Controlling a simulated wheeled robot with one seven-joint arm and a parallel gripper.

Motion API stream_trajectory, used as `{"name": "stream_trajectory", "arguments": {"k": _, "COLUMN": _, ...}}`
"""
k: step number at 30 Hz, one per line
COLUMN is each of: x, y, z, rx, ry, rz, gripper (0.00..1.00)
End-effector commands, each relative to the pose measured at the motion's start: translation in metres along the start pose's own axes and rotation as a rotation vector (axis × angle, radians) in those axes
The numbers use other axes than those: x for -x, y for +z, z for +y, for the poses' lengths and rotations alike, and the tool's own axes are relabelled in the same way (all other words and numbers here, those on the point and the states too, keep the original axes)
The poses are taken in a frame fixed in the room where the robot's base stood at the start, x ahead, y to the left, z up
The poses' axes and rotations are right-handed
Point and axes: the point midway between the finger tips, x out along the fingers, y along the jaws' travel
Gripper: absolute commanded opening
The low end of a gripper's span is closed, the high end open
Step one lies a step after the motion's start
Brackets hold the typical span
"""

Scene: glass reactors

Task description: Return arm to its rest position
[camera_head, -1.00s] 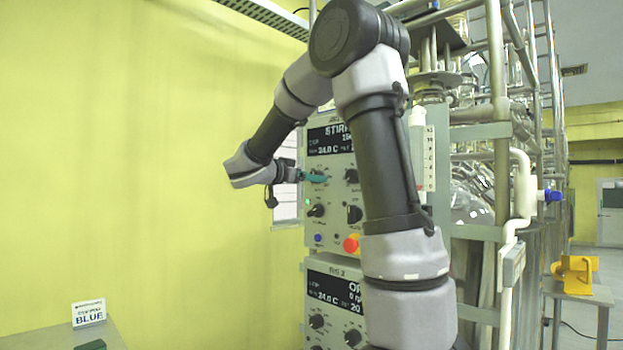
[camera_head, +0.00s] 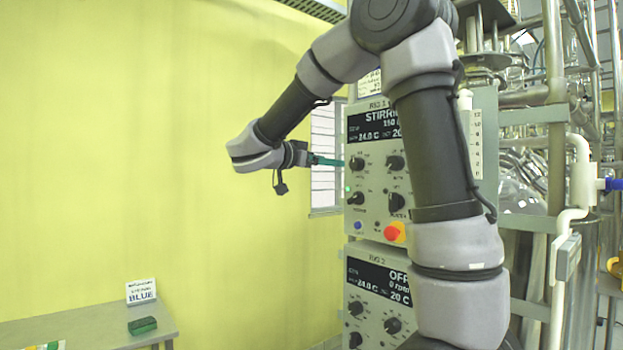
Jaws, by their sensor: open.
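My gripper (camera_head: 328,161) has teal fingers and points right, seen side-on in the head view. Its fingers are open, with nothing seen between them. The fingertips end at about the left edge of the upper control panel (camera_head: 371,222), beside its upper left knob (camera_head: 357,163). I cannot tell the depth gap between them. My arm is raised and bent, and it hides the right part of the panels.
A lower control panel (camera_head: 353,318) reads OFF, while the upper reads STIRRING. A red button (camera_head: 395,232) is on the upper panel. Steel pipes and white tubing (camera_head: 579,185) stand at right.

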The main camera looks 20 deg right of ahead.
Motion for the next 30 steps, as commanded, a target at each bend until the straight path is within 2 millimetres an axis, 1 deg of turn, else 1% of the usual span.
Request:
{"name": "stream_trajectory", "arguments": {"k": 4, "x": -0.001, "y": 0.000, "z": 0.002, "rx": 0.006, "ry": 0.004, "rz": -0.006, "gripper": 0.81}}
{"name": "stream_trajectory", "arguments": {"k": 5, "x": -0.002, "y": 0.000, "z": 0.004, "rx": 0.014, "ry": 0.008, "rz": -0.014, "gripper": 0.81}}
{"name": "stream_trajectory", "arguments": {"k": 7, "x": -0.008, "y": 0.003, "z": 0.018, "rx": 0.058, "ry": 0.033, "rz": -0.059, "gripper": 0.81}}
{"name": "stream_trajectory", "arguments": {"k": 8, "x": -0.011, "y": 0.005, "z": 0.027, "rx": 0.089, "ry": 0.047, "rz": -0.090, "gripper": 0.81}}
{"name": "stream_trajectory", "arguments": {"k": 11, "x": -0.020, "y": 0.018, "z": 0.069, "rx": 0.225, "ry": 0.095, "rz": -0.252, "gripper": 0.81}}
{"name": "stream_trajectory", "arguments": {"k": 12, "x": -0.021, "y": 0.026, "z": 0.088, "rx": 0.289, "ry": 0.104, "rz": -0.339, "gripper": 0.81}}
{"name": "stream_trajectory", "arguments": {"k": 14, "x": -0.019, "y": 0.039, "z": 0.118, "rx": 0.375, "ry": 0.100, "rz": -0.479, "gripper": 0.81}}
{"name": "stream_trajectory", "arguments": {"k": 15, "x": -0.015, "y": 0.048, "z": 0.136, "rx": 0.425, "ry": 0.082, "rz": -0.573, "gripper": 0.81}}
{"name": "stream_trajectory", "arguments": {"k": 17, "x": -0.005, "y": 0.062, "z": 0.159, "rx": 0.485, "ry": 0.037, "rz": -0.709, "gripper": 0.81}}
{"name": "stream_trajectory", "arguments": {"k": 18, "x": 0.004, "y": 0.071, "z": 0.173, "rx": 0.514, "ry": -0.005, "rz": -0.796, "gripper": 0.81}}
{"name": "stream_trajectory", "arguments": {"k": 20, "x": 0.019, "y": 0.083, "z": 0.190, "rx": 0.544, "ry": -0.086, "rz": -0.915, "gripper": 0.81}}
{"name": "stream_trajectory", "arguments": {"k": 21, "x": 0.031, "y": 0.090, "z": 0.198, "rx": 0.553, "ry": -0.150, "rz": -0.986, "gripper": 0.81}}
{"name": "stream_trajectory", "arguments": {"k": 25, "x": 0.071, "y": 0.105, "z": 0.214, "rx": 0.532, "ry": -0.398, "rz": -1.150, "gripper": 0.81}}
{"name": "stream_trajectory", "arguments": {"k": 27, "x": 0.090, "y": 0.107, "z": 0.216, "rx": 0.495, "ry": -0.535, "rz": -1.191, "gripper": 0.81}}
{"name": "stream_trajectory", "arguments": {"k": 30, "x": 0.111, "y": 0.106, "z": 0.214, "rx": 0.435, "ry": -0.698, "rz": -1.199, "gripper": 0.81}}
